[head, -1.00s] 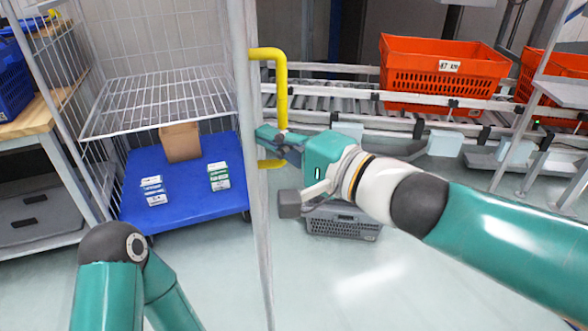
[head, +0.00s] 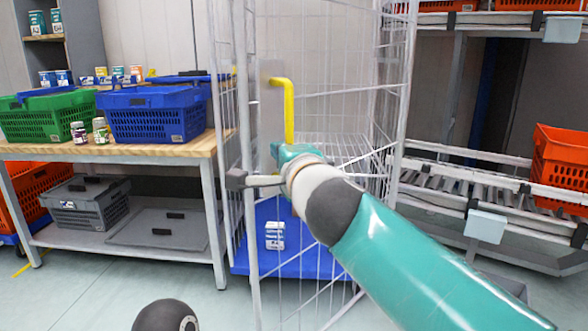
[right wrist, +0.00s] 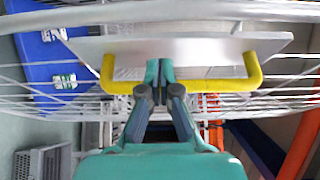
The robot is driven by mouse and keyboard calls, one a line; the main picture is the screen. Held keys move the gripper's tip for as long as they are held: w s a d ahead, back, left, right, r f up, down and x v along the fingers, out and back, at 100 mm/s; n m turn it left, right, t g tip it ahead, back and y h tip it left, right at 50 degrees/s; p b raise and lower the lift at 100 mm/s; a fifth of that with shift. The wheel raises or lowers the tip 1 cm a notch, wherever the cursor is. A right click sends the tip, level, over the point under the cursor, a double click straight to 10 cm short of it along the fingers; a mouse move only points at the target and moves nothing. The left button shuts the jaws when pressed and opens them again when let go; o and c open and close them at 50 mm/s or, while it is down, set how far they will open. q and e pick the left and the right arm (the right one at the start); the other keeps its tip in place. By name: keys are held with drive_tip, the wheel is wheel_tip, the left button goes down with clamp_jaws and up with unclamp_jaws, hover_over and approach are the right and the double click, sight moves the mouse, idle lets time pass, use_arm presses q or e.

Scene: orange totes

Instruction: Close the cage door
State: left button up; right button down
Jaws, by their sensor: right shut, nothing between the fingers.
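The wire cage (head: 401,85) stands mid-view in the head view, with a blue base (head: 290,262). Its mesh door carries a pale plate (head: 268,105) and a yellow handle (head: 290,110). The door overlaps the cage front in this view; I cannot tell whether any gap is left. My right gripper (head: 283,153) is at the handle's lower part. In the right wrist view, its fingers (right wrist: 160,75) are shut in front of the yellow handle (right wrist: 215,86) and pale plate (right wrist: 190,48), holding nothing; contact is unclear. My left gripper is out of view.
A white box (head: 275,235) sits on the cage base. Left of the cage, a wooden-topped table (head: 170,149) holds a green crate (head: 45,117) and a blue crate (head: 155,113). A roller conveyor (head: 450,180) with an orange tote (head: 562,165) is at the right. Floor in front is open.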

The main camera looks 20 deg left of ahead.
drive_tip(key=shift+a, duration=0.4)
drive_tip(key=shift+w, duration=0.1)
